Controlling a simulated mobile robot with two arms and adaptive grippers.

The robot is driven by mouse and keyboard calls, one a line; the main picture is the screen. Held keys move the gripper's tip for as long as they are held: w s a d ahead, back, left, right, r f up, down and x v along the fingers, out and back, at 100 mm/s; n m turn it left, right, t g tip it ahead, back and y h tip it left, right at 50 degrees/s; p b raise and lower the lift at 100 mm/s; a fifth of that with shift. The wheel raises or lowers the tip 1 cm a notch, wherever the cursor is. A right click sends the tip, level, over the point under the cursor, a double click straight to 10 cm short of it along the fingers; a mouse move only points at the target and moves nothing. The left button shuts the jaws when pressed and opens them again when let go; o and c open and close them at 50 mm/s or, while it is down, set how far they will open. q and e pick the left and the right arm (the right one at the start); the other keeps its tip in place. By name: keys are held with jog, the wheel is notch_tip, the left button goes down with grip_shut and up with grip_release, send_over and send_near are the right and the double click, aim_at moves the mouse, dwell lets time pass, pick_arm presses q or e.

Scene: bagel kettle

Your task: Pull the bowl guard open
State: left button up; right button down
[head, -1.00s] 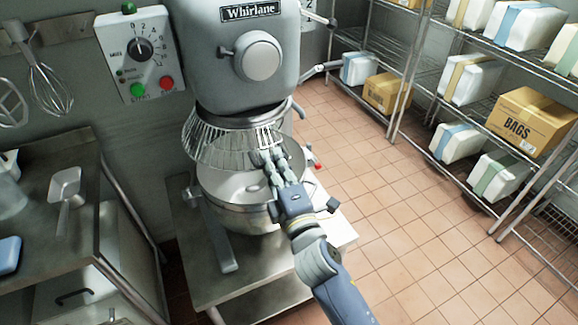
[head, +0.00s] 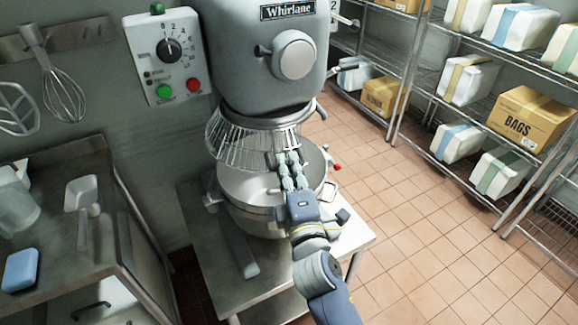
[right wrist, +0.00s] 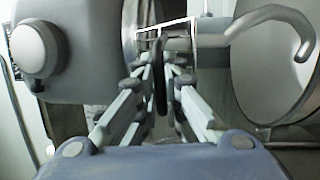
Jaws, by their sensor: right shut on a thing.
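The bowl guard (head: 236,148) is a silver wire cage hanging under the grey mixer head (head: 262,60). It hangs around the front and left of the space above the steel bowl (head: 262,222). My right gripper (head: 285,158) reaches up from below right, its fingers at the right end of the guard. In the right wrist view my right gripper (right wrist: 163,65) is shut on a dark upright bar (right wrist: 160,85), seemingly the guard's handle. The fingers hide part of the guard in the head view. My left gripper is not in view.
The mixer stands on a steel table (head: 318,265). A control box (head: 170,58) is on the wall at left. A counter (head: 55,240) with a scoop (head: 82,195) is at lower left. Shelves (head: 465,60) with boxes and packs stand at right. Tiled floor between is clear.

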jog(key=c, duration=2)
grip_release()
jog(key=shift+a, duration=0.15)
jog(key=v, duration=1.2)
